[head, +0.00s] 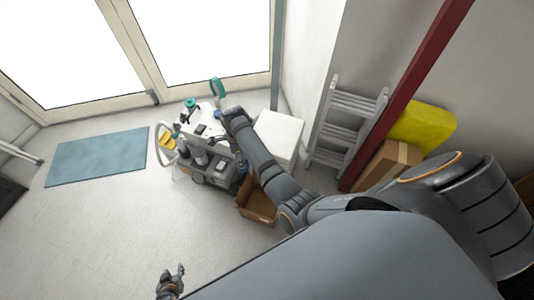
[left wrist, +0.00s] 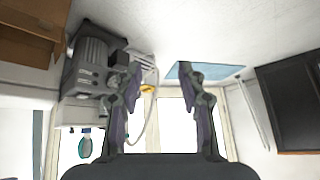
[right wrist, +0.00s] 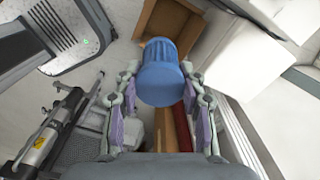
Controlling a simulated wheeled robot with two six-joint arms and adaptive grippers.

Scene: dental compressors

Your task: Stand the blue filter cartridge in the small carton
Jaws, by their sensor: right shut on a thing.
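The blue ribbed filter cartridge (right wrist: 161,75) is between the fingers of my right gripper (right wrist: 160,92), which is shut on it. Its rounded end faces the right wrist camera; its far end is partly hidden. In the head view, my right gripper (head: 230,114) is over the cart. The small brown carton (head: 257,214) is open-topped and stands on the floor beside the cart.
A cart (head: 207,150) carries bottles and equipment. A white box-shaped unit (head: 279,134) stands behind the carton. A ladder (head: 345,122), a red post (head: 405,90) and a larger carton (head: 392,162) are at the right. Floor near the blue mat (head: 97,156) is clear.

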